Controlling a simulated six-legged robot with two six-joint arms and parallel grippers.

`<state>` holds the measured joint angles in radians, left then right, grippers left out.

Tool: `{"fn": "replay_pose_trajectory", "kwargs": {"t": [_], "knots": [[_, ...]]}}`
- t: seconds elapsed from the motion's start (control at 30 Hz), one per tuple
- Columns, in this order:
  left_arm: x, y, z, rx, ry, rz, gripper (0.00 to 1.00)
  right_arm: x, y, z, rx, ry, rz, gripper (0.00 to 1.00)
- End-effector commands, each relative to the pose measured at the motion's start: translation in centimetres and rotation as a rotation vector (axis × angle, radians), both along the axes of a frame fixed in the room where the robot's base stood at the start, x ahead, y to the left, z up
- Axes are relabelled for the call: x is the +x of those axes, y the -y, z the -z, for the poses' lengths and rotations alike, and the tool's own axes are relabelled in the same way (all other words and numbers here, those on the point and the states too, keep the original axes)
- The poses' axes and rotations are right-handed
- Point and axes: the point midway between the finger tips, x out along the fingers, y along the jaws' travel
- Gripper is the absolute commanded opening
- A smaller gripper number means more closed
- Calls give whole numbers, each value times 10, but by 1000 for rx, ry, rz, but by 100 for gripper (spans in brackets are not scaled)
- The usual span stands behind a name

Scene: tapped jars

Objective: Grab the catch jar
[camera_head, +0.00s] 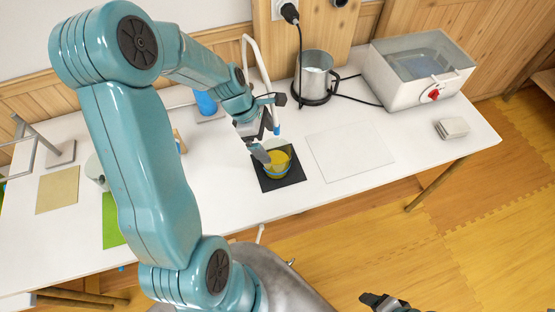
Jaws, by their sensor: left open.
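A small jar (279,166) with yellow contents stands upright on a black square mat (292,181) at the middle of the white table; it appears to be the catch jar. My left gripper (268,147) is open at the jar's upper left, its fingers pointing down by the rim. One finger overlaps the jar in the picture; I cannot tell whether it touches. My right gripper (376,302) shows only as a dark part at the bottom edge, away from the table, and its jaws cannot be made out.
A white sheet (350,151) lies right of the mat. A metal pot (315,75) with a cord and a white water bath (395,85) stand behind. A blue object (206,103) stands behind my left arm. A green mat (112,225) and a tan mat (57,190) lie at left.

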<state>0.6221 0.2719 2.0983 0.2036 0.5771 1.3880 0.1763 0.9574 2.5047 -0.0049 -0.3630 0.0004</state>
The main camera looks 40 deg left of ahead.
Motion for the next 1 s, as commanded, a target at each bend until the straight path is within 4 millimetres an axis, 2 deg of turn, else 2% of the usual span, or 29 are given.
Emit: {"fn": "replay_pose_trajectory", "kwargs": {"t": [0.17,0.4,0.67,0.7,0.73,0.93,1.0], "knots": [[4,4,15,-1,-2,2,100,0,0,-2,0,0,0,64],[11,15,50,-3,-4,2,100,0,0,-2,0,0,0,64],[13,16,54,1,-1,0,100,0,0,-2,0,0,0,64],[13,16,53,1,-1,0,97,0,0,-2,0,0,0,64],[13,16,53,1,-1,0,87,0,0,-2,0,0,0,64],[14,15,53,2,1,0,22,0,0,-2,0,0,0,64],[14,15,53,3,3,-1,19,0,0,-2,0,0,0,64]]}}
